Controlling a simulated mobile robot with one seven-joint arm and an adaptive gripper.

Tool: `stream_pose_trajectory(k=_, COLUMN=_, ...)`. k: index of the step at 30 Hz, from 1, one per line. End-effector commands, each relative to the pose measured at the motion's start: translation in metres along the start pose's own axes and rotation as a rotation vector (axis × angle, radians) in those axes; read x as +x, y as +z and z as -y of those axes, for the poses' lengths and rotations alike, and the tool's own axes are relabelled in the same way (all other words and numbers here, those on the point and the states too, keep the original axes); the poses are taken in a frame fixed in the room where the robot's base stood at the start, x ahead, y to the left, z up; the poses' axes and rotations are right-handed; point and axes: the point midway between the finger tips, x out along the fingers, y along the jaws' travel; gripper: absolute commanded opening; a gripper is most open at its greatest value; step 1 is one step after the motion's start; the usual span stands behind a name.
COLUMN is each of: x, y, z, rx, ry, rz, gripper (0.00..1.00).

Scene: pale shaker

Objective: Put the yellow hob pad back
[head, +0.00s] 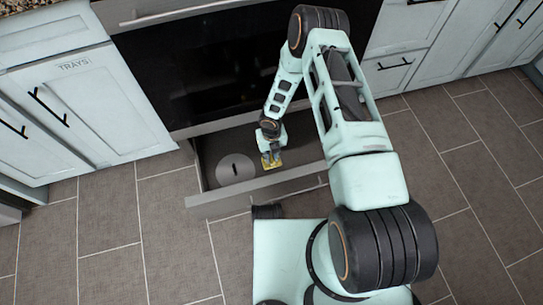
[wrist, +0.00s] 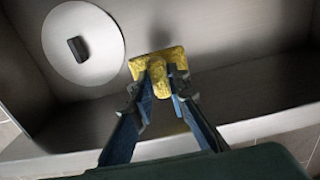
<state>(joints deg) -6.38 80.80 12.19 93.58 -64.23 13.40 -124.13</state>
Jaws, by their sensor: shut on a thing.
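The yellow hob pad (wrist: 156,62) is between the fingertips of my gripper (wrist: 160,88), which is shut on it. In the head view the pad (head: 271,161) shows just below my gripper (head: 270,153), inside the open drawer (head: 255,190) under the oven. In the wrist view the drawer floor (wrist: 235,35) lies behind the pad, with a dark shadow beside it. I cannot tell whether the pad touches the floor.
A round pale lid with a dark knob (head: 236,169) lies in the drawer's left part, left of the pad; it also shows in the wrist view (wrist: 82,42). The drawer's front wall stands close to my gripper. The drawer floor right of the pad looks clear.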

Motion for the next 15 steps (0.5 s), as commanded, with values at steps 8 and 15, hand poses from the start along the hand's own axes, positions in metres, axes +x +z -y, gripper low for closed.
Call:
stream_pose_trajectory(k=8, x=0.024, y=0.000, z=0.000, rx=0.000, ry=0.000, rz=0.000, gripper=0.00)
stream_pose_trajectory(k=15, x=0.040, y=0.000, z=0.000, rx=0.000, ry=0.000, rz=0.000, gripper=0.00)
